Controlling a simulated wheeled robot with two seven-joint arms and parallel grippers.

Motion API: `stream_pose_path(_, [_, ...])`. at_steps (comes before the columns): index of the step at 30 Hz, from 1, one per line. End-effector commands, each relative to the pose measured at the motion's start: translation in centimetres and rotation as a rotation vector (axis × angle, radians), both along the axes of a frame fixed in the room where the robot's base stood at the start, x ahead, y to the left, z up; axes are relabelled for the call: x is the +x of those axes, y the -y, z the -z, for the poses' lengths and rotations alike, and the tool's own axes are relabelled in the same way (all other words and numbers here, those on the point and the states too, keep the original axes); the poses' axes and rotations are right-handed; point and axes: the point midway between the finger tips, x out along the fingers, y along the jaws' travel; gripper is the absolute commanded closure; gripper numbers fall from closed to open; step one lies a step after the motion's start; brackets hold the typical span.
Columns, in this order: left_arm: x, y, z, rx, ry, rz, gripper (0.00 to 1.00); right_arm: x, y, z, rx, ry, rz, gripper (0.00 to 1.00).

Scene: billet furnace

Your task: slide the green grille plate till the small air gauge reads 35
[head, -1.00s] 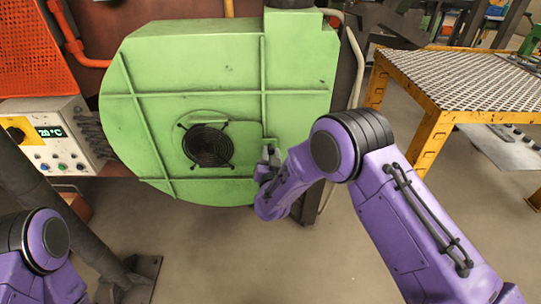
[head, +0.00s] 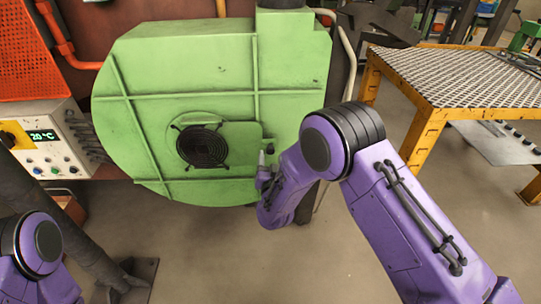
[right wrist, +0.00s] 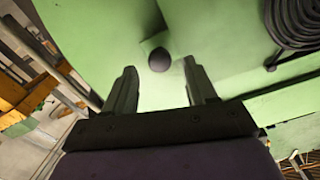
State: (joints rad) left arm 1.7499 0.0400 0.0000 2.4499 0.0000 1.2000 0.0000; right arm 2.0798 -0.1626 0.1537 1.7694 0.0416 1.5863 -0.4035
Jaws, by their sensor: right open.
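The green grille plate (head: 240,134) lies on the front of the big green housing, beside a round black grille (head: 203,147). A dark knob (right wrist: 159,60) shows in the right wrist view, lying between the lines of my fingers and seemingly just past the tips. My right gripper (head: 265,164) is open and empty at the plate's right end; it also shows in the right wrist view (right wrist: 163,88). I cannot tell whether it touches the plate. My left gripper is out of view. I cannot make out the small air gauge.
The green housing (head: 285,75) fills the middle. A control box (head: 50,140) at left has a display that seems to read 20 °C. A yellow table (head: 430,105) with a mesh top stands at right. Open floor lies in front.

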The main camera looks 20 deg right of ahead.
Motion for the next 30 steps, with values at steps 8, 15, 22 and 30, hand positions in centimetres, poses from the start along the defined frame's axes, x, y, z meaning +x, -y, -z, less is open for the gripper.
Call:
stream_pose_path(8, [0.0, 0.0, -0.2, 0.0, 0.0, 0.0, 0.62, -6.1, -1.8, -0.1, -0.003, -0.001, -0.002, 0.44])
stream_pose_path(15, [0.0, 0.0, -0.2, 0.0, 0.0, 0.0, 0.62, -7.8, -2.2, 0.0, 0.0, 0.001, 0.0, 0.44])
stream_pose_path(22, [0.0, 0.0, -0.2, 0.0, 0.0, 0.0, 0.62, -7.8, -2.2, 0.0, 0.0, 0.0, 0.0, 0.44])
stream_pose_path(30, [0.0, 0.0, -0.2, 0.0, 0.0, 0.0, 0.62, -8.0, -2.8, 1.2, 0.04, -0.05, -0.039, 0.44])
